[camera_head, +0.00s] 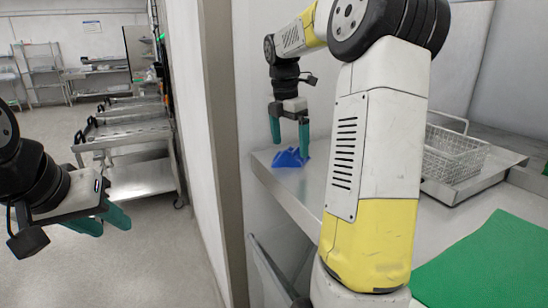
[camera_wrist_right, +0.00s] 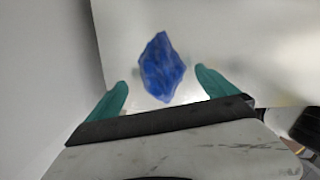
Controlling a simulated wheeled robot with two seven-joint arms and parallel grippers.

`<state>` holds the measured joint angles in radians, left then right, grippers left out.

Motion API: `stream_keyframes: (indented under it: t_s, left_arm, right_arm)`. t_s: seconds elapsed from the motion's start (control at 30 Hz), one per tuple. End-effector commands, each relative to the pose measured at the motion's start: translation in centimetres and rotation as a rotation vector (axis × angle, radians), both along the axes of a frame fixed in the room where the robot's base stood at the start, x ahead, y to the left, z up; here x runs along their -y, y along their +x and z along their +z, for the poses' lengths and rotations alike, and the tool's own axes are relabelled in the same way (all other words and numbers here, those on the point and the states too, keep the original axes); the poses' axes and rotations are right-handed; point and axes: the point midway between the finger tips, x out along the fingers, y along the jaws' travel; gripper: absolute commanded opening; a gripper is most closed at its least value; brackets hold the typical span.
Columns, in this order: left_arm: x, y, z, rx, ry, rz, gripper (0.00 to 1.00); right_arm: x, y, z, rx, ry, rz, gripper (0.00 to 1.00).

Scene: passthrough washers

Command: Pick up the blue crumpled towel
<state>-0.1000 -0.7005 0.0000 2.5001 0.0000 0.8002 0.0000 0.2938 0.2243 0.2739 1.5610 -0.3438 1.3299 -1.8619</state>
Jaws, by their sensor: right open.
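The blue crumpled towel (camera_head: 289,158) lies on the metal counter (camera_head: 300,200) near its left end. In the right wrist view the towel (camera_wrist_right: 162,67) lies ahead of and between the fingertips, with a gap to each. My right gripper (camera_head: 289,133) is open and points down above the towel; its teal fingers also show in the right wrist view (camera_wrist_right: 160,88). I cannot tell the exact height of the fingertips over it. My left gripper (camera_head: 108,222) is at the left of the head view, away from the counter; its teal fingers overlap there.
A wire basket (camera_head: 452,152) stands on a tray behind my right arm. A green mat (camera_head: 490,262) lies at the right front of the counter. A wall rises close by the counter's left end. Metal carts (camera_head: 130,140) stand beyond that wall.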

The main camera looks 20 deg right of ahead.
Motion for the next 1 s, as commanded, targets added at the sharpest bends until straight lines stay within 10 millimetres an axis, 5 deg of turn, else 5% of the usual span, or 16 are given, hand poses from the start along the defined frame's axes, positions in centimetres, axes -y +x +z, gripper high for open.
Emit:
stream_keyframes:
  t_s: [0.2,0.47,0.83,1.0]
  left_arm:
    - [0.0,0.0,0.0,0.000,0.000,0.000,0.36]
    - [0.0,0.0,0.0,0.000,0.000,0.000,0.36]
    - [0.0,0.0,0.0,0.000,0.000,0.000,0.36]
    - [0.0,0.0,0.0,0.000,0.000,0.000,0.36]
  right_arm:
    - [0.3,-0.1,-2.8,-0.001,0.001,-0.001,0.97]
    - [0.3,0.0,-3.1,0.001,0.000,-0.002,0.97]
    - [0.3,0.0,-3.1,0.001,0.000,-0.002,0.28]
    - [0.3,0.0,-3.1,0.001,0.000,-0.002,0.27]
